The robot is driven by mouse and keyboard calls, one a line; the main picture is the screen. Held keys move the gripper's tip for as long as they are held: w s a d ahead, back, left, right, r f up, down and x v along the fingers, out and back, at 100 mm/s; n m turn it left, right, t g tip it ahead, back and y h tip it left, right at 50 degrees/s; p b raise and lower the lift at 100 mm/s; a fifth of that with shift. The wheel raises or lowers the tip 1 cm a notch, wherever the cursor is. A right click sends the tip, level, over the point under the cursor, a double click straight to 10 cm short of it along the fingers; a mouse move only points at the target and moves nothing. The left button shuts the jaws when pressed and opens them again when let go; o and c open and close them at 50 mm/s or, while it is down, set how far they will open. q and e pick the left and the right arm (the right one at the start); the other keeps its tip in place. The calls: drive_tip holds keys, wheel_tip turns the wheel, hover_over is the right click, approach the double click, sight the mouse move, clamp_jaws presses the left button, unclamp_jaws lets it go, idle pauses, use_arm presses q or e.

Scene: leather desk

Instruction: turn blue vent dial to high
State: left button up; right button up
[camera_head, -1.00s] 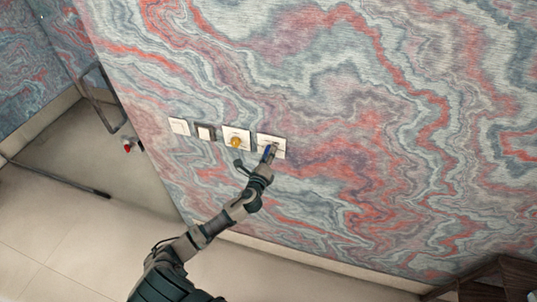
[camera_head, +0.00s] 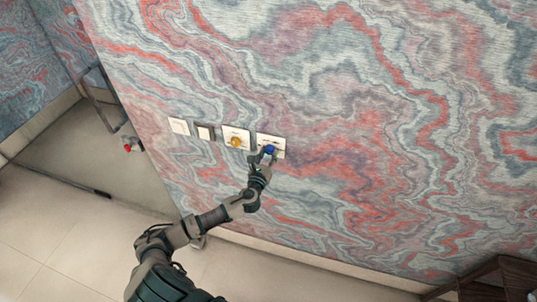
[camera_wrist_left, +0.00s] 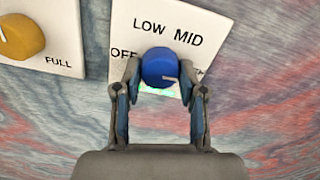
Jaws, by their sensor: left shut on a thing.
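The blue vent dial (camera_head: 270,149) sits on the rightmost white wall plate (camera_head: 276,140). In the left wrist view the dial (camera_wrist_left: 159,66) shows a pale pointer mark at its lower right. Its plate (camera_wrist_left: 202,18) reads OFF, LOW and MID; the right finger covers the area right of the dial, where only part of a label shows. My left gripper (camera_wrist_left: 160,75) is shut on the dial, one finger on each side. In the head view the left gripper (camera_head: 265,157) reaches the dial from below. My right gripper is not in view.
A yellow dial (camera_head: 236,142) on its own white plate is just left of the blue one. Two switch plates (camera_head: 179,126) (camera_head: 205,132) are farther left. A glass panel with a dark handle (camera_head: 97,95) stands at left. A dark wooden piece (camera_head: 488,282) is at lower right.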

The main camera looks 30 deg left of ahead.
use_arm(q)
drive_tip(key=shift+s+f+m, duration=0.1)
drive_tip(key=shift+f+m, duration=0.2)
drive_tip(key=shift+f, duration=0.2)
drive_tip(key=o, duration=1.1)
drive_tip(key=shift+o, duration=0.2)
drive_tip(key=shift+a+r, duration=0.1)
drive_tip(key=shift+r, duration=0.05)
drive_tip(key=shift+r, duration=0.1)
drive_tip(key=v, duration=1.1)
drive_tip(key=shift+s, duration=0.3)
